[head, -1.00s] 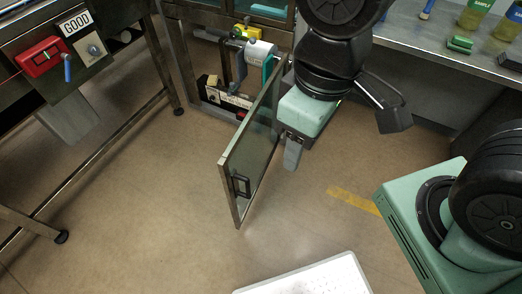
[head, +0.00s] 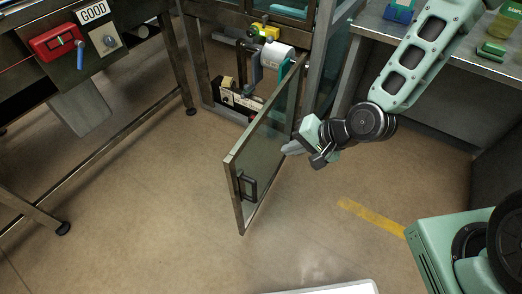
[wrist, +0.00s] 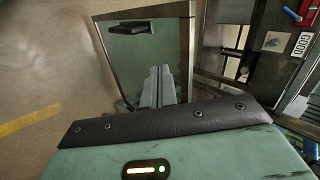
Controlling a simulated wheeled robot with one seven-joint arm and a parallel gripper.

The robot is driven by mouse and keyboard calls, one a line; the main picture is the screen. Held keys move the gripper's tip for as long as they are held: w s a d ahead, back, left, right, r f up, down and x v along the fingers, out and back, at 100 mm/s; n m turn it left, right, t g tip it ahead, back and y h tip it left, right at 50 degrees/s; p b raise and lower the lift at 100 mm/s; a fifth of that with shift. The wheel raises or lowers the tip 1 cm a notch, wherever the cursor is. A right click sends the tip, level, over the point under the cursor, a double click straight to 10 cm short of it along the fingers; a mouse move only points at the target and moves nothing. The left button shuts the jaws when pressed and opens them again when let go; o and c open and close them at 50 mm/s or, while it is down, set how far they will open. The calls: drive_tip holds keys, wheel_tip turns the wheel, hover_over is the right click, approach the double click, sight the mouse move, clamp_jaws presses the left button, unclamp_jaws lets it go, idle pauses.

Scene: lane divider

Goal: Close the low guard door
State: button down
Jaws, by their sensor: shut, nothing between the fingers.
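The low guard door (head: 262,155) is a glass panel in a metal frame. It stands swung open, out from the machine cabinet, with a dark handle (head: 246,187) near its free edge. In the wrist view the door (wrist: 148,62) fills the middle, with its handle (wrist: 129,28) at the top. My gripper (head: 290,149) is shut and empty, at the right face of the door and close to the glass. The fingers (wrist: 158,84) point at the panel in the wrist view; I cannot tell whether they touch it.
The low opening (head: 240,95) behind the door holds a white roll and other parts. A steel table with a red box (head: 55,42) stands at left. A bench with bottles (head: 505,25) is at right.

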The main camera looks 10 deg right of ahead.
drive_tip(key=m, duration=0.1)
approach(244, 149)
drive_tip(key=shift+t, duration=0.4)
drive_tip(key=f, duration=0.1)
drive_tip(key=w+a+f, duration=0.1)
drive_tip(key=f, duration=0.1)
drive_tip(key=a+f, duration=0.1)
drive_tip(key=f, duration=0.1)
drive_tip(key=shift+w+a+f, duration=0.1)
drive_tip(key=shift+w+a, duration=0.15)
drive_tip(key=shift+w, duration=0.1)
drive_tip(key=shift+w+a, duration=0.2)
drive_tip(key=shift+a, duration=0.15)
drive_tip(key=shift+a, duration=0.15)
